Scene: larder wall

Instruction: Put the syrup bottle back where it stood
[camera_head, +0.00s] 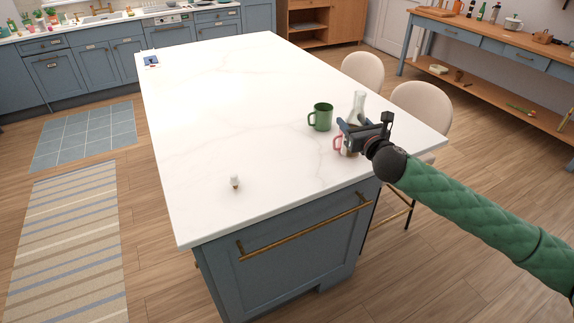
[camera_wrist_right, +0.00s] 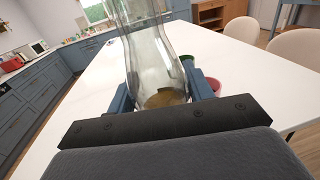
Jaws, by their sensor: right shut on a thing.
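The syrup bottle (camera_head: 358,103) is clear glass with a narrow neck, over the right part of the white island top. In the right wrist view the bottle (camera_wrist_right: 152,60) stands between the blue fingers, with a little amber liquid at its bottom. My right gripper (camera_head: 350,128) is shut on the bottle and hides much of its body in the head view. I cannot tell whether its base touches the top. My left gripper is not in view.
A green mug (camera_head: 321,117) stands just left of the bottle. A pink mug (camera_head: 339,144) is close by, partly hidden by my gripper. A small white-and-brown item (camera_head: 235,182) stands near the front edge. The island's (camera_head: 215,95) middle is clear. Two chairs (camera_head: 422,103) are at right.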

